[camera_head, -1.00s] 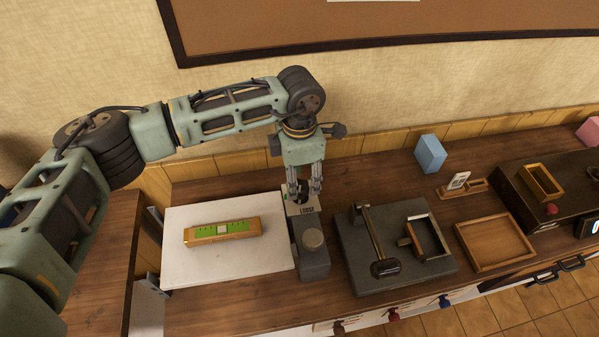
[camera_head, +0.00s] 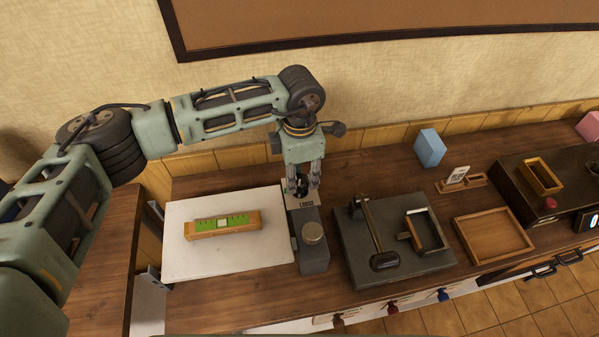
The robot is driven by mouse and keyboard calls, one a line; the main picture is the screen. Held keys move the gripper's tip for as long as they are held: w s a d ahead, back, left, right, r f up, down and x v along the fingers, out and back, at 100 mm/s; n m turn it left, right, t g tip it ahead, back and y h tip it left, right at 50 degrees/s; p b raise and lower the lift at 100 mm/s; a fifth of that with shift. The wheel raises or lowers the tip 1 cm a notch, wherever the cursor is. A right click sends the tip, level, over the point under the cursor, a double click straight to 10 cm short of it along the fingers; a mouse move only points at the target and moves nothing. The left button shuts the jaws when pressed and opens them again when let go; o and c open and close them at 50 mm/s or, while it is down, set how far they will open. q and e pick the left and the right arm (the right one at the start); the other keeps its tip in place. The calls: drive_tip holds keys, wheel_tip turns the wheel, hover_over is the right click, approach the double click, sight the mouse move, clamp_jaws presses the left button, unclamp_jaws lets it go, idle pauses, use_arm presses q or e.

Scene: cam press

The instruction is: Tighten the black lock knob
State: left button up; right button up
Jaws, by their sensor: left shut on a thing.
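The black lock knob (camera_head: 301,188) sits at the back end of a dark grey block (camera_head: 312,256), mostly hidden between the fingers of my left gripper (camera_head: 302,187). My left gripper points down from above and is shut on the knob. A pale label (camera_head: 306,203) just in front of the knob seems to read "LOOSE". My right gripper is not in view.
To the right are a dark base with a lever (camera_head: 400,277), a wooden tray (camera_head: 492,234) and a blue block (camera_head: 430,148). The wall rises close behind.

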use_arm(q)
drive_tip(key=shift+w+b, duration=0.2)
drive_tip(key=shift+b, duration=0.4)
drive_tip(key=m+b, duration=0.9)
drive_tip(key=b, duration=0.5)
drive_tip(key=shift+d, duration=0.2)
drive_tip(key=m+b, duration=0.3)
drive_tip(key=shift+d+r+m, duration=0.1)
drive_tip(key=shift+m, duration=0.3)
drive_tip(key=shift+s+r+m+b, duration=0.15)
drive_tip(key=shift+m+b, duration=0.55)
drive_tip(key=shift+m, duration=0.9)
drive_tip(key=o, duration=0.8)
drive_tip(key=shift+o, duration=1.2)
drive_tip(key=shift+d, duration=0.2)
